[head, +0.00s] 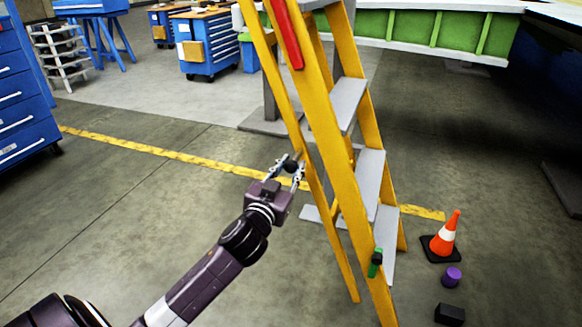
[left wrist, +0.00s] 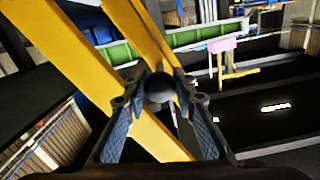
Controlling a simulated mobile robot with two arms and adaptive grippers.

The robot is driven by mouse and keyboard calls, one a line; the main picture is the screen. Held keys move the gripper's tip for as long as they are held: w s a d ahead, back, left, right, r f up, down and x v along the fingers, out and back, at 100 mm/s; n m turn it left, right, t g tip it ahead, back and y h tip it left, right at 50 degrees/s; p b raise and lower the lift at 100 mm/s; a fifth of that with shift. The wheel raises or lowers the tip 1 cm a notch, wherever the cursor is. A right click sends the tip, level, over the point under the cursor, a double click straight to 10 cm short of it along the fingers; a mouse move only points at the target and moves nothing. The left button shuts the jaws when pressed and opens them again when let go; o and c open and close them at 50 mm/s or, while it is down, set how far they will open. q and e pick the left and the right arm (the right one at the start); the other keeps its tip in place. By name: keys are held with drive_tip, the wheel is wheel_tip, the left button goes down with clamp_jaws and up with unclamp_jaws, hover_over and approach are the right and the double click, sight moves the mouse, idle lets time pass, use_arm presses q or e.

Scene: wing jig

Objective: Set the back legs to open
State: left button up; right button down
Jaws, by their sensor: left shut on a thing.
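A yellow stepladder (head: 331,135) with grey steps (head: 369,183) stands upright right of centre in the head view. Its thinner back leg (head: 329,228) runs close beside the wider front rail, with a narrow gap at the bottom. My left gripper (head: 286,167) is at the back leg, about midway up. In the left wrist view its blue fingers (left wrist: 160,95) are shut around a dark round knob (left wrist: 159,87). Yellow rails (left wrist: 80,52) cross behind the knob. How the knob joins the leg is hidden. My right gripper is not in view.
An orange cone (head: 445,236), a purple cylinder (head: 453,277) and a black block (head: 449,313) are on the floor to the right of the ladder. A blue cabinet (head: 22,92) stands far left. The floor left of the ladder is mostly clear.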

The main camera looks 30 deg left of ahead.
use_arm(q)
clamp_jaws()
drive_tip(key=shift+a+f, duration=0.15)
drive_tip(key=shift+a, duration=0.15)
drive_tip(key=s+a+f+m, duration=0.1)
drive_tip(key=s+a, duration=0.1)
drive_tip(key=a, duration=0.8)
drive_tip(key=s+a+f+m, duration=0.1)
drive_tip(key=s+a+m, duration=0.1)
drive_tip(key=a, duration=0.9)
drive_tip(key=s+a+f+m, duration=0.2)
drive_tip(key=s+a, duration=0.1)
drive_tip(key=a, duration=0.8)
drive_tip(key=shift+s, duration=0.35)
drive_tip(key=o, duration=0.9)
unclamp_jaws()
drive_tip(key=shift+o, duration=1.3)
drive_tip(key=shift+s+a+f, duration=0.1)
drive_tip(key=shift+a+f, duration=0.1)
